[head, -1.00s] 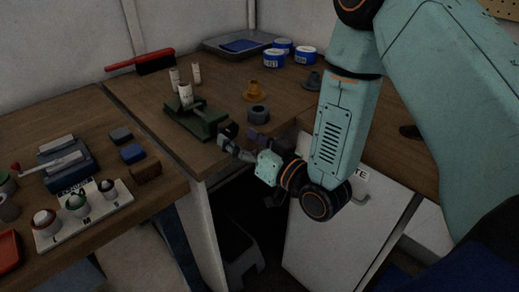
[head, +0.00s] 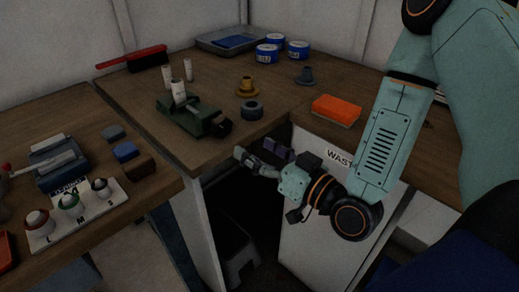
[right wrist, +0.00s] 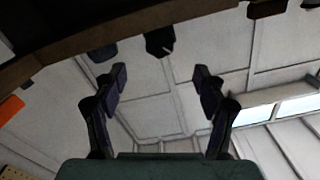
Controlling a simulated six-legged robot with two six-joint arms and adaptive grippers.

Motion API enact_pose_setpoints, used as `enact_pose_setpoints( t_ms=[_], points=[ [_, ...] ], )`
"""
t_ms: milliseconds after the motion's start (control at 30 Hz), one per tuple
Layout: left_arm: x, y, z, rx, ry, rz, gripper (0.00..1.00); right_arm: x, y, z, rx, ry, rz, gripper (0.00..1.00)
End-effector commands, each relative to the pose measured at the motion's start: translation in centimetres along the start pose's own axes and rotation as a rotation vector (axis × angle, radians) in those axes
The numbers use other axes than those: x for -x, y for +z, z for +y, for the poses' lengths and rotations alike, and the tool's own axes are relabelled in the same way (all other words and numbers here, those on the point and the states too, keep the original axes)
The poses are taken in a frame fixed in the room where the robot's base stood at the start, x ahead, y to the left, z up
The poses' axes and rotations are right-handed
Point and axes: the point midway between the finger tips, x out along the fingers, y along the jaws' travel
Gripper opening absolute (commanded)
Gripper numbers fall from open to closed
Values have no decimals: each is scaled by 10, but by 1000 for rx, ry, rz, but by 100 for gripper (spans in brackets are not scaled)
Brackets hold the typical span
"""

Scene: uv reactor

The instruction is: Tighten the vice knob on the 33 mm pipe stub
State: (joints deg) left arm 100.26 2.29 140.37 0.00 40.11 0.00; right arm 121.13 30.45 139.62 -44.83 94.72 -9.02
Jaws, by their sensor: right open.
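A green vice (head: 190,117) stands near the front edge of the back bench with a white pipe stub (head: 179,93) upright at its jaws. Its black knob (head: 222,127) faces the bench edge on the right. Two more white stubs, a left one (head: 167,73) and a right one (head: 188,70), stand behind it. My right gripper (head: 256,160) is open and empty, below and right of the knob, apart from it. In the right wrist view its fingers (right wrist: 159,74) are spread, with a dark knob-like shape (right wrist: 160,42) beyond the gap. My left gripper is out of view.
An orange-topped block (head: 336,110) lies farther right. A white waste cabinet (head: 320,235) is below. A labelled board (head: 80,212) holds knobs on the left bench.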

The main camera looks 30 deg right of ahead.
Motion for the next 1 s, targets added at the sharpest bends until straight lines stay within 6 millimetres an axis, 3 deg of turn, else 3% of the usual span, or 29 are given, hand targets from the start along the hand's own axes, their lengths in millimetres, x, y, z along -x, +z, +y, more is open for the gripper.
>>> enact_pose_setpoints(
  t_ms=[167, 500, 767, 1000],
  points=[
    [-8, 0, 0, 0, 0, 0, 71, -4, -2, -1, 11, -11, 18, 71],
    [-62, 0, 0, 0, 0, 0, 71, -36, -8, -8, 172, -44, 68, 71],
    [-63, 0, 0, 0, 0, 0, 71, -43, 1, 0, 240, 0, -3, 71],
    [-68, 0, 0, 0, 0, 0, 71, -66, 1, 0, 241, -3, -1, 71]
  ],
)
